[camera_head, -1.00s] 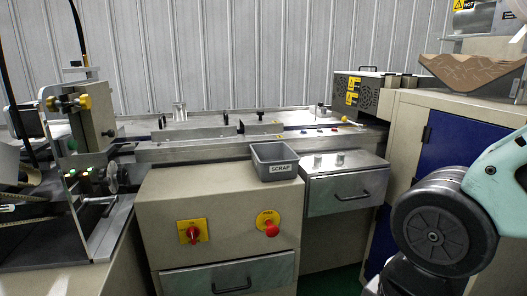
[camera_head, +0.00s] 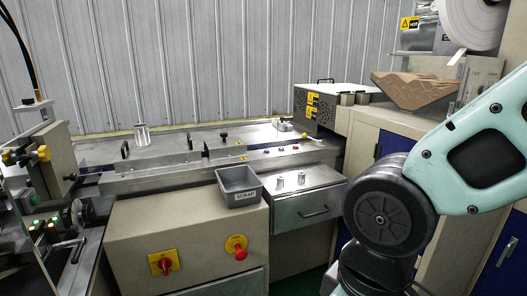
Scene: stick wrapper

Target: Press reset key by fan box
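The fan box (camera_head: 313,110) is a dark box with round vent grilles and yellow warning labels, at the right end of the long metal machine bed. Small coloured buttons (camera_head: 267,152), red and blue, sit on the bed's front ledge to the left of the fan box. A small yellow-tipped part (camera_head: 305,136) is beside them, close to the box. I cannot tell which of these is the reset key. My arm's teal and black links fill the right side of the view. My gripper is out of the picture.
A grey SCRAP bin (camera_head: 240,187) stands on the cabinet below the bed, beside a metal drawer unit (camera_head: 306,209) with two small knobs on top. A red stop knob (camera_head: 240,253) is on the cabinet front. A brown wedge-shaped piece (camera_head: 415,88) and white roll (camera_head: 472,22) are at right.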

